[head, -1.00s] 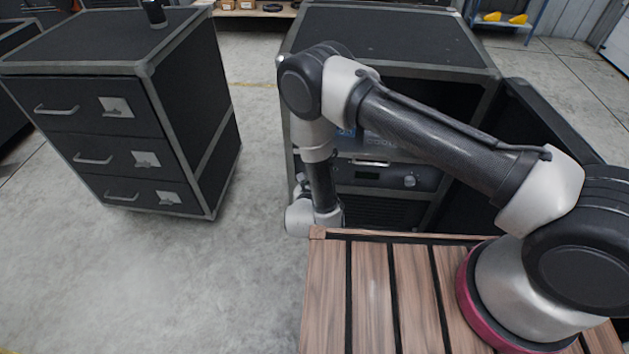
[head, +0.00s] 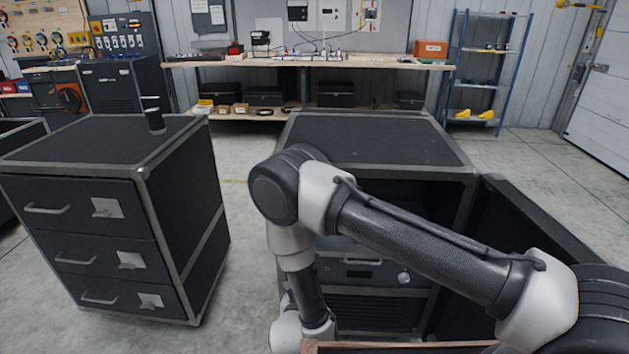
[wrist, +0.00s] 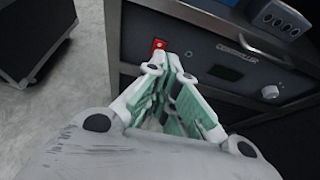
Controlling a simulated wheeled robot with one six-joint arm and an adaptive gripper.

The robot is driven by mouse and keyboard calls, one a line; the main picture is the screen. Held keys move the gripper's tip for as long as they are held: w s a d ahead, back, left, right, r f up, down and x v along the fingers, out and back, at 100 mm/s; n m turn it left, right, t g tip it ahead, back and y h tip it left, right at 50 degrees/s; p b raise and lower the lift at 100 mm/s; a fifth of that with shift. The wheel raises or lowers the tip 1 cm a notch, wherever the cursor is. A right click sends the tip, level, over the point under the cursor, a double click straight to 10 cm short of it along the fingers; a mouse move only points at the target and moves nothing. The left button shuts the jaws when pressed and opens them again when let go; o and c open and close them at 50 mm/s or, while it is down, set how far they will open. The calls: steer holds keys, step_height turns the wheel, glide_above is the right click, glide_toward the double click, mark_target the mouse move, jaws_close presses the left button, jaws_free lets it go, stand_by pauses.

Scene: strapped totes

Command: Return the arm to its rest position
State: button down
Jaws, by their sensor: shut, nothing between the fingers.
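In the wrist view my gripper (wrist: 170,72) points at the front of a dark rack unit. Its pale green fingers come together at the tips, with nothing between them. A red switch (wrist: 159,44) on the controller panel (wrist: 225,62) shows just beyond the tips; I cannot tell whether they touch. In the head view my arm (head: 420,240) is bent, with its elbow in front of the open rack case and its forearm hanging down. The gripper is hidden there.
A black drawer cabinet (head: 105,240) with a dark cup-like object (head: 154,115) on top stands at left. The open rack case (head: 375,140) is ahead, its door (head: 530,240) swung right. A workbench (head: 310,62) runs along the back wall. Concrete floor lies between cabinet and case.

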steer(key=d+m+g+h, duration=0.1)
steer(key=d+m+h, duration=0.3)
steer(key=d, duration=0.5)
steer(key=s+d+r+m+g+h, duration=0.1)
steer(key=d+r+m+g+h, duration=0.35)
steer(key=d+r+m, duration=0.55)
steer(key=s+d+r+m+g+h, duration=0.25)
steer(key=d+r+g, duration=0.4)
steer(key=r, duration=0.65)
steer(key=s+d+r+m+t+y, duration=0.1)
steer(key=s+d+r+m+y, duration=0.3)
steer(key=r, duration=0.5)
steer(key=s+d+r+m+t+y, duration=0.1)
steer(key=s+d+r+m+y, duration=0.2)
steer(key=s+d+r+m, duration=0.4)
steer(key=s+d+r+m+t+y, duration=0.1)
steer(key=s+d+r+m+y, duration=0.3)
steer(key=r, duration=0.8)
steer(key=s+d+m, duration=0.2)
steer(key=s+m, duration=0.1)
steer(key=m, duration=0.1)
steer(key=shift+s+r+y, duration=0.25)
steer(key=shift+r+y, duration=0.05)
steer(key=shift+r, duration=0.05)
